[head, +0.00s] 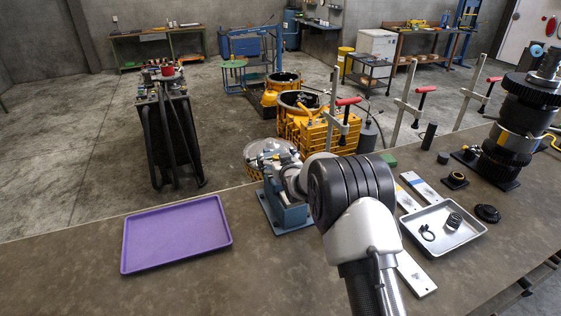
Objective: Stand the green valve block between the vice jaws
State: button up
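A small green block (389,158), which looks like the valve block, sits near the table's back edge, just right of my arm. My arm partly covers the area in front of it. The blue vice (287,215) stands on the table left of my arm. Its upper part and jaws are largely hidden by my arm's end, so I cannot tell what is between them. My gripper (287,168) is at the vice's top, seen from behind and small. Its fingers are not clear, and I cannot tell whether it holds anything.
An empty purple tray (178,236) lies at the left of the table (90,285). A silver tray (466,236) with small dark parts lies right of my arm, among pale plates. A dark gear stack (515,130) stands at the right. Clamps with red handles line the back edge.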

jog(key=v, duration=1.2)
jog(key=s+d+r+m+g+h, duration=0.1)
jog(key=s+d+r, duration=0.25)
jog(key=s, duration=0.25)
jog(key=s+d+r+g+h, duration=0.1)
jog(key=s+d+r+g, duration=0.1)
jog(key=s+d+r, duration=0.3)
jog(key=s+d+r+m+g+h, duration=0.1)
jog(key=s+r, duration=0.2)
jog(key=s, duration=0.3)
jog(key=s+d+f+m+g, duration=0.1)
jog(key=s+d+g, duration=0.1)
jog(key=s, duration=1.2)
jog(key=s+d+m+g, duration=0.1)
jog(key=s+d+g, duration=0.1)
jog(key=s, duration=1.3)
jog(key=shift+f+g+h, duration=0.4)
jog(key=shift+g, duration=0.4)
notch_tip(320, 180, down, 6)
jog(key=b, duration=0.5)
jog(key=shift+b, duration=0.35)
